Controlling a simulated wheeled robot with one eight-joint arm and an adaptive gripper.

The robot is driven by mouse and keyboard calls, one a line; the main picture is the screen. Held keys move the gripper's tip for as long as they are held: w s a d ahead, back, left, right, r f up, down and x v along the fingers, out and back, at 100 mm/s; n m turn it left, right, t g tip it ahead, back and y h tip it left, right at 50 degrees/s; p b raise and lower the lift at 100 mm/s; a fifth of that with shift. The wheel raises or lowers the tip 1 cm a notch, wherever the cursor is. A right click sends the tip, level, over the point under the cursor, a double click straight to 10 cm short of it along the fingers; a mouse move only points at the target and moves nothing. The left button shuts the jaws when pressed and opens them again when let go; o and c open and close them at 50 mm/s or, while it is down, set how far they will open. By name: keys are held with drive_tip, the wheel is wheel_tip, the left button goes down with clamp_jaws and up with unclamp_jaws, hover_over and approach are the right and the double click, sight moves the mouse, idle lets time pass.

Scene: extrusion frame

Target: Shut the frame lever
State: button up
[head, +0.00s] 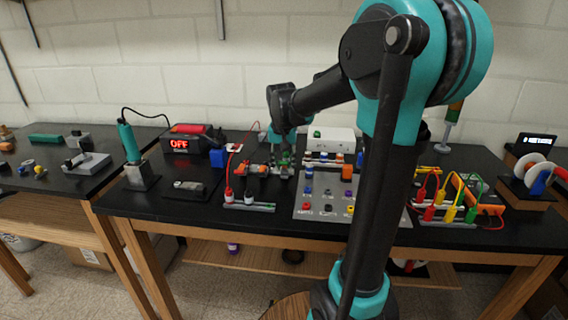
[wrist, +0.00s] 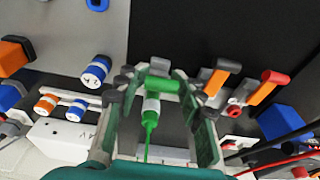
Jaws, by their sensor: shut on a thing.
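My gripper (wrist: 158,95) points down at a small grey frame with levers on the bench. In the head view my gripper (head: 284,140) is over that frame, partly hidden by its own links. Its fingers are shut around a green-handled piece (wrist: 155,85). A white-and-green tapered part (wrist: 150,108) lies against the piece, between the fingers. Beside it are two levers with orange handles, one nearer (wrist: 217,78) and one farther (wrist: 266,87), both apart from the fingers. I cannot tell which piece is the frame lever, or whether it is fully shut.
A grey panel (head: 300,208) with coloured knobs stands right of the frame. A blue block (wrist: 281,121) is close to the levers.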

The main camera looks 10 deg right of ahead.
sight(285, 173)
drive_tip(key=t, duration=0.2)
drive_tip(key=s+f+t+h, duration=0.1)
drive_tip(key=t, duration=0.1)
drive_tip(key=shift+a+f+h, duration=0.2)
drive_tip(key=shift+h, duration=0.1)
drive_tip(key=shift+s+f+t+h, duration=0.1)
drive_tip(key=shift+f+t+h, duration=0.2)
drive_tip(key=shift+t, duration=0.55)
drive_tip(key=shift+s+f+t+h, duration=0.15)
drive_tip(key=shift+f+t, duration=0.1)
drive_tip(key=shift+t, duration=0.65)
drive_tip(key=shift+w+f+t+h, duration=0.1)
drive_tip(key=shift+f+t+h, duration=0.2)
drive_tip(key=shift+t, duration=0.55)
drive_tip(key=o, duration=1.2)
drive_tip(key=shift+c, duration=0.2)
